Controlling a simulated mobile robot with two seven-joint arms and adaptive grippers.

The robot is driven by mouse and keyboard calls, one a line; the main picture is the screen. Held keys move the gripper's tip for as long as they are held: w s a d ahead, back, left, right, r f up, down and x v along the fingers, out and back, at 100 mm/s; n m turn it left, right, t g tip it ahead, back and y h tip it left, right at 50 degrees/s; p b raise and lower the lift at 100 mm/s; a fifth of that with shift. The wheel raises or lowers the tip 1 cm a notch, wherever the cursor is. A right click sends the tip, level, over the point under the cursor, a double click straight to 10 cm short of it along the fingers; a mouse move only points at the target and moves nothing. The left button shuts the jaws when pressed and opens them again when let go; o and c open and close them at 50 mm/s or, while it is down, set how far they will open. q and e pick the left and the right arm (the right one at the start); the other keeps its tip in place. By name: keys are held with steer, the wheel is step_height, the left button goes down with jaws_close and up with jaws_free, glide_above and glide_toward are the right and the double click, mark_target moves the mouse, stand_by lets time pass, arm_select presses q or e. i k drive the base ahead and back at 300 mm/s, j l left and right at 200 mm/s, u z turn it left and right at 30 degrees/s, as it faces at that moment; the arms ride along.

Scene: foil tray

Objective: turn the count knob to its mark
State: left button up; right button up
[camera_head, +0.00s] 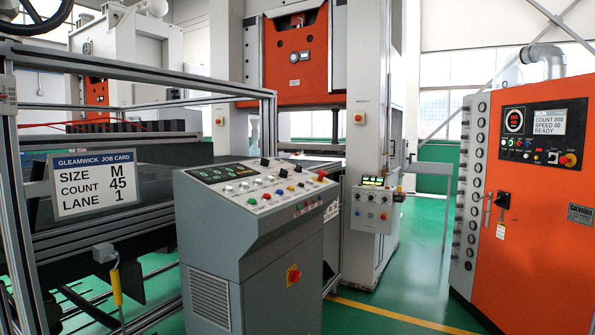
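On the orange cabinet (540,225) at the right is a black control panel (545,100). Its small display (551,122) reads COUNT 000, SPEED 00, READY. The job card (94,183) at the left reads SIZE M, COUNT 45, LANE 1. Neither of my grippers shows.
A grey console (245,228) with many buttons stands in the middle. A small control box (372,207) is mounted on the press behind it. A metal frame (150,62) fills the left. Green floor (425,265) lies clear between the console and the orange cabinet.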

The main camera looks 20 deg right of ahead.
mark_target(284, 174)
steer(key=z, duration=0.6)
steer(key=i+l+u, duration=0.1)
steer(key=l, duration=0.25)
steer(key=i+l+u, duration=0.1)
steer(key=i+l, duration=0.2)
steer(key=i+l+u, duration=0.15)
steer(key=l, duration=0.3)
steer(key=i+l+u, duration=0.1)
steer(key=l, duration=0.25)
steer(key=i+l+u, duration=0.1)
steer(key=i+l, duration=0.15)
steer(key=l, duration=0.2)
steer(key=i+l+u, duration=0.1)
steer(key=l, duration=0.3)
steer(key=i+l+u, duration=0.1)
steer(key=l, duration=0.35)
steer(key=i+l+u, duration=0.1)
steer(key=l, duration=0.3)
steer(key=i, duration=0.05)
